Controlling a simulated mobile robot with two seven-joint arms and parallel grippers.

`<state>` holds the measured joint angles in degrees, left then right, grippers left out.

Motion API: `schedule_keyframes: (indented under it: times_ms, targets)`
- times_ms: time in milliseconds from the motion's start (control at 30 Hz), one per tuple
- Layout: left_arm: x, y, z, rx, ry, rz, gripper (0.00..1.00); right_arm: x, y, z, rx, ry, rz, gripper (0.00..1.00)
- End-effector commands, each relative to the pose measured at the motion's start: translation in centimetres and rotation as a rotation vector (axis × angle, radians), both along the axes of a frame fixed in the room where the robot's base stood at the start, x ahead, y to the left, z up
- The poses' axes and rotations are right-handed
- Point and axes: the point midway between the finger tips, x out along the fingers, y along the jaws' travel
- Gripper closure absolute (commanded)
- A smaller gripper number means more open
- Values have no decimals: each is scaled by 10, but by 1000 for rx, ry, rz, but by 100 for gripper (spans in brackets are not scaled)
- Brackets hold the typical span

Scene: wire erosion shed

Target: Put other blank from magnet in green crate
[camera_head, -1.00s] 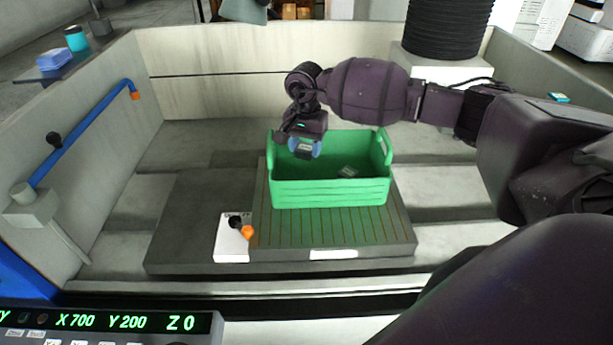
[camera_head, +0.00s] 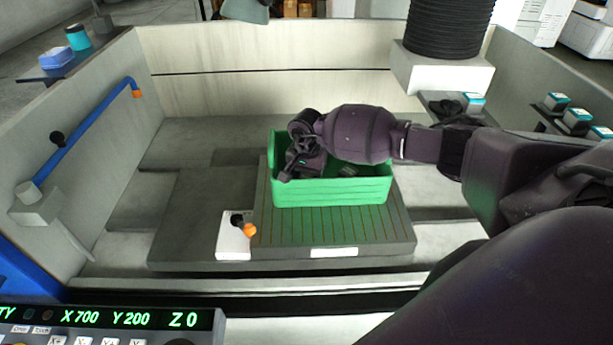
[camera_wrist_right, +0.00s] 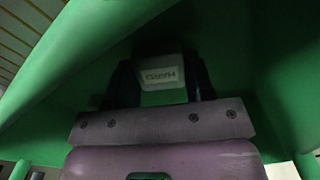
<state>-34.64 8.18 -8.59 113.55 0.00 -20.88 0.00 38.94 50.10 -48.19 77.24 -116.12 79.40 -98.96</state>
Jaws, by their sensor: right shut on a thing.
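The green crate (camera_head: 330,193) stands on the striped magnet plate (camera_head: 320,232) in the middle of the basin. My right gripper (camera_head: 295,174) reaches down into the left part of the crate. In the right wrist view the gripper (camera_wrist_right: 162,90) is shut on a pale grey blank (camera_wrist_right: 160,76) with lettering on its face, and green crate walls (camera_wrist_right: 275,75) surround it. In the head view this blank is hidden by my gripper. Another grey blank (camera_head: 348,170) lies inside the crate, right of my gripper. My left gripper is not in view.
A white block with black and orange knobs (camera_head: 234,246) sits at the plate's front left. A blue pipe (camera_head: 85,138) runs along the left wall. Black rings (camera_head: 449,28) stand on a white block at the back right. The basin floor left of the plate is clear.

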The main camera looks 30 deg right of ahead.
Motion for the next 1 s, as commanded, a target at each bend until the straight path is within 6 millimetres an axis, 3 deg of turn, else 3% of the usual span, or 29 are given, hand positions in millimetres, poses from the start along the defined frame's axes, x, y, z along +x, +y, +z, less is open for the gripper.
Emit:
schedule_keyframes:
  times_ms: [267, 300, 433, 833, 1000]
  targets:
    - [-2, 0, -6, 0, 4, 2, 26, 1, 0, -2, 0, -3, 0, 92]
    - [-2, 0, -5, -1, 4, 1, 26, 0, 0, -2, 0, -1, 0, 47]
    - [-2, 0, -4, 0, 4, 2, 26, 0, 0, -2, 0, -1, 0, 27]
    - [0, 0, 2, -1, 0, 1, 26, 0, 0, 2, 0, 0, 0, 26]
    - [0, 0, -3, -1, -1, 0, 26, 1, -1, 26, -1, -5, 3, 26]
